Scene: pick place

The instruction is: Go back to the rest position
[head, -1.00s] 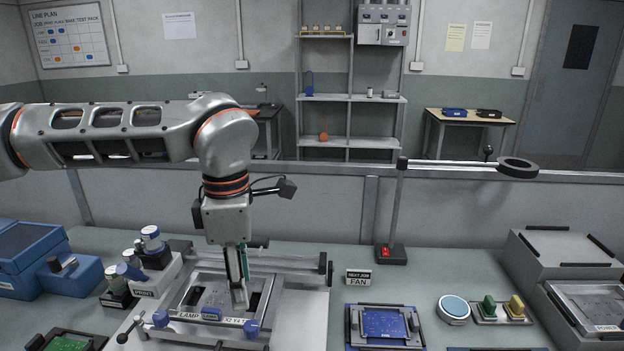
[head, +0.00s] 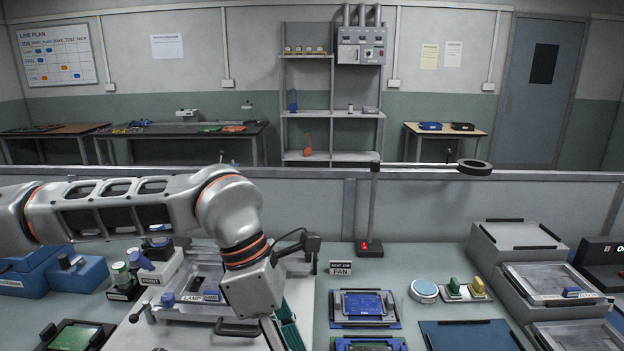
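My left arm reaches in from the left, bent down at the wrist. My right gripper is not in view.
Blue bins (head: 75,272) stand at the left beside bottles. Right of the arm are a blue board in a holder (head: 363,304), a FAN sign (head: 340,268), a round tin (head: 424,290) and grey boxes (head: 515,245). A lamp post (head: 374,210) rises at the bench's back.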

